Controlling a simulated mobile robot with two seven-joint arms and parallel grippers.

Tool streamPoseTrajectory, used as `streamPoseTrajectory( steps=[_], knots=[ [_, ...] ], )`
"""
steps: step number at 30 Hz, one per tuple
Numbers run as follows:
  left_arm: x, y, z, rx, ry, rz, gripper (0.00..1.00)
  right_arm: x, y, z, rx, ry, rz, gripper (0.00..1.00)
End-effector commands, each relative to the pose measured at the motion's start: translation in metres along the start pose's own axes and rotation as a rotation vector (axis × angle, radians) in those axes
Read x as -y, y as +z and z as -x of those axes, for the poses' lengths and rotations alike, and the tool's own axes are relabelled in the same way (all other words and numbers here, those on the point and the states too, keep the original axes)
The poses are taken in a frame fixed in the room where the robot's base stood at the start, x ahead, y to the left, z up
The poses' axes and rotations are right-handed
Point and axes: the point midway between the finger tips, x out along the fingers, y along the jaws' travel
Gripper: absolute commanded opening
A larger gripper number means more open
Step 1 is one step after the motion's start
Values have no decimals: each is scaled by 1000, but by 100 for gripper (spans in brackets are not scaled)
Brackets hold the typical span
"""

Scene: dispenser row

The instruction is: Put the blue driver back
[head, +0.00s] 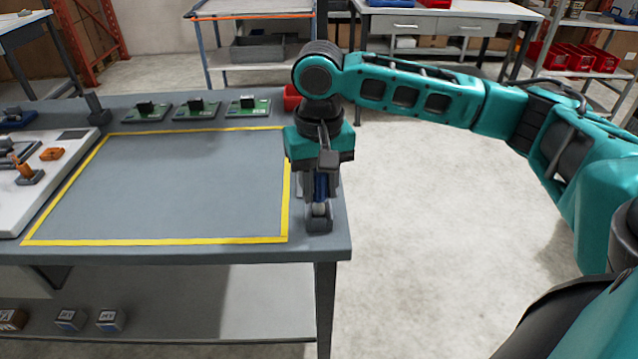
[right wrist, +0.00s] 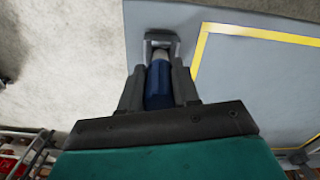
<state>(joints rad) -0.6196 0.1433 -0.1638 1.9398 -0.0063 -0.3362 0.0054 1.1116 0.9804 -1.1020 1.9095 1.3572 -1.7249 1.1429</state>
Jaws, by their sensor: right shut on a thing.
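The blue driver (head: 320,187) is upright between the fingers of my right gripper (head: 322,180), at the right end of the workbench. It also shows in the right wrist view (right wrist: 158,85), with the gripper's two fingers (right wrist: 158,90) shut on its blue body. The driver's lower, paler end is at a small grey holder (head: 318,218) near the bench's front right corner. The holder also shows in the right wrist view (right wrist: 162,40). I cannot tell how deep the driver sits in it. My left gripper is not in view.
A yellow-outlined area (head: 170,185) on the workbench is empty, just left of the holder. A white fixture (head: 50,175) is at the left. Open floor lies right of the bench.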

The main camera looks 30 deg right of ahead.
Motion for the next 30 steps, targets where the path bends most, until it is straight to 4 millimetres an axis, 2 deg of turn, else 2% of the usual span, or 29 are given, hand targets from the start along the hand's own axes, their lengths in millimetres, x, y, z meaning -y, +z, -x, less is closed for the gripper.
streamPoseTrajectory(
  steps=[16, 17, 24, 30],
  knots=[
    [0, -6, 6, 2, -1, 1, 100, 0, 0, -12, 0, 0, 0, 0],
    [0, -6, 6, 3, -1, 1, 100, 0, 0, -12, 0, 0, 0, 34],
    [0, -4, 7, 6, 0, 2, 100, 0, 0, -12, 0, 0, 0, 56],
    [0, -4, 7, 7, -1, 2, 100, 0, 0, -12, 0, 0, 0, 56]
  ],
)
